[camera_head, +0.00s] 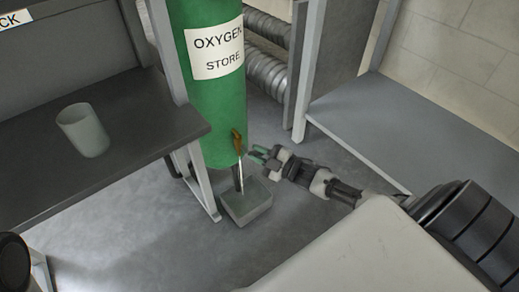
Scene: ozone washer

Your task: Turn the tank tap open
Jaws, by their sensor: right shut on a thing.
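The tall green tank (212,95) with a white "OXYGEN STORE" label stands at the middle back. Its tap (236,141), a brownish upright lever, is low on the tank's front. My right gripper (256,156) comes in from the right at the tap. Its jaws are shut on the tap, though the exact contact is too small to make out. A thin pale streak runs down below the tap to a grey open box (247,207) on the floor. I cannot tell whether the streak is a pipe or a flow. My left gripper is not in view.
A dark shelf (110,140) at the left bears a translucent cup (83,130). A grey bench (395,125) stands at the right. Ribbed silver ducts (266,70) run behind the tank. The floor (130,230) at the lower left is clear.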

